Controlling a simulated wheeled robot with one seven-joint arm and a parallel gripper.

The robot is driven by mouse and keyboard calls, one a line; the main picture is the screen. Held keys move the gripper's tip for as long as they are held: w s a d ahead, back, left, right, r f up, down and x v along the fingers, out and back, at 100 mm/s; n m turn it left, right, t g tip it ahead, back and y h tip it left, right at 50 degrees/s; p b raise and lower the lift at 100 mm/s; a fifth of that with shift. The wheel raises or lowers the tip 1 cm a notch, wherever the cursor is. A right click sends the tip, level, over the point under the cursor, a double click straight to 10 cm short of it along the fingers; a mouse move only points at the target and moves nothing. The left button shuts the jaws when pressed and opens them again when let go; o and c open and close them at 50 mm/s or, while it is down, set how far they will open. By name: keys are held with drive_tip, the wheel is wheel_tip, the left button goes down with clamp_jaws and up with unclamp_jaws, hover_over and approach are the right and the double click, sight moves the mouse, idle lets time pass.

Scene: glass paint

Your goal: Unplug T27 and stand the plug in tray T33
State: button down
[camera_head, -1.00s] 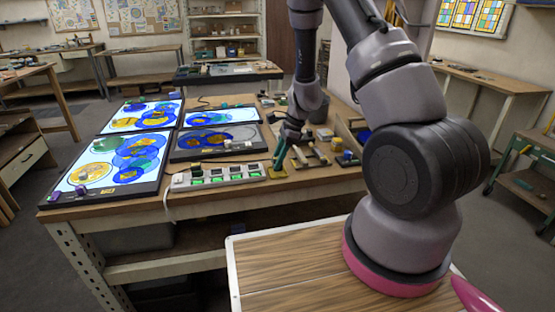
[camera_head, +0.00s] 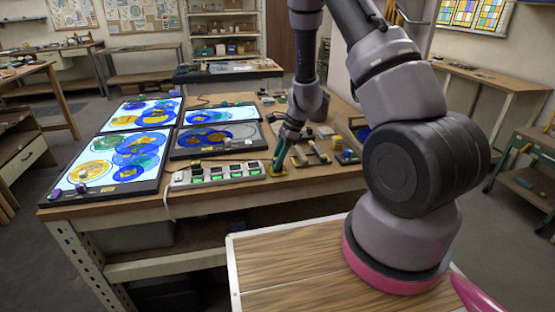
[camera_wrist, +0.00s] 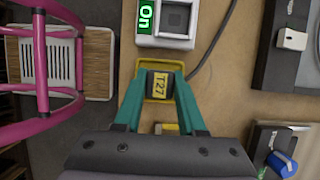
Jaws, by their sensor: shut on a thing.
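The plug T27 (camera_wrist: 160,84), dark with a yellow label, is between the teal fingers of my gripper (camera_wrist: 160,92) in the wrist view. My gripper is shut on it. A small yellow tray (camera_wrist: 159,64) shows around and beneath the plug; no tray number is readable. Whether the plug's foot touches the tray floor is hidden. In the head view my gripper (camera_head: 277,161) is low over the yellow tray (camera_head: 277,174) at the table's front edge, just right of the white power strip (camera_head: 180,180). The plug is too small to make out there.
The power strip's end socket (camera_wrist: 178,17) is empty beside a green "On" sign. A dark cable (camera_wrist: 212,42) runs right of the tray. Lit glass panels (camera_head: 130,150) lie left on the table. Wooden blocks and a blue-topped item (camera_head: 347,156) stand close on the right.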

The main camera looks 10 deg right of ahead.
unclamp_jaws()
idle(0.5)
drive_tip(key=shift+r, duration=3.5)
drive_tip(key=shift+r, duration=0.1)
